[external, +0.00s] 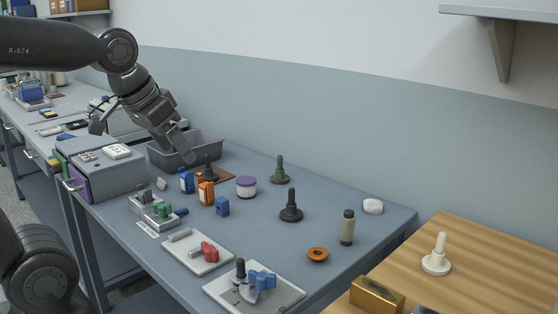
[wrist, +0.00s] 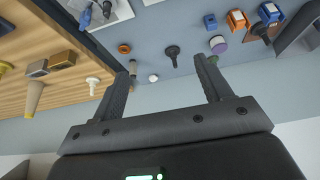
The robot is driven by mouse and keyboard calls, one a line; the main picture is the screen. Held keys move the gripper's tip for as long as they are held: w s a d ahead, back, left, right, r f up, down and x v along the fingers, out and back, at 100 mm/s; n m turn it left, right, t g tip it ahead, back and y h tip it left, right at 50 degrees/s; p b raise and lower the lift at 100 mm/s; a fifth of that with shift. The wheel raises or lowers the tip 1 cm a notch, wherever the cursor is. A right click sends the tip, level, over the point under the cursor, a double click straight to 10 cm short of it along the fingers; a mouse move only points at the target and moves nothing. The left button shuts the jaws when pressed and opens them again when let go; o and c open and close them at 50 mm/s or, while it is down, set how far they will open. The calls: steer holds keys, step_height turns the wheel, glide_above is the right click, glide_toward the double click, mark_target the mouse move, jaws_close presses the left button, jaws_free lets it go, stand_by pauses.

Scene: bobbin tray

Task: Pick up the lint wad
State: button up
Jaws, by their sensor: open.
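A small white rounded lump, which looks like the lint wad (external: 373,206), lies on the blue-grey tabletop near its right end. It also shows in the wrist view (wrist: 154,78), small and far off, between the lines of my fingers. A smaller pale lump (external: 161,184) lies by the grey box at the left; I cannot tell what it is. My gripper (external: 142,143) is high over the left part of the table, beside the grey bin and far from the white lump. In the wrist view my gripper (wrist: 166,62) is open, with nothing between its fingers.
A grey bin (external: 212,145) stands under my arm. A dark knob (external: 291,206), a dark cylinder (external: 347,228) and an orange ring (external: 318,254) stand around the lump's left side. A wooden table (external: 480,262) adjoins at right.

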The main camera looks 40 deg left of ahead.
steer(key=w+d+r, duration=0.2)
steer(key=w, duration=1)
steer(key=m+h, duration=0.1)
steer(key=m, duration=0.1)
glide_above(373, 200)
steer(key=s, duration=0.3)
steer(key=shift+g, duration=0.4)
step_height(373, 200, down, 22)
steer(key=shift+w+d+f, duration=0.1)
steer(key=shift+f, duration=0.1)
steer(key=shift+a+x, duration=0.1)
steer(key=shift+x, duration=1.25)
steer(key=shift+a+x, duration=0.15)
steer(key=shift+x, duration=1.2)
steer(key=shift+w+a, duration=0.1)
steer(key=shift+a, duration=0.05)
steer(key=shift+c, duration=0.5)
steer(key=c, duration=0.9)
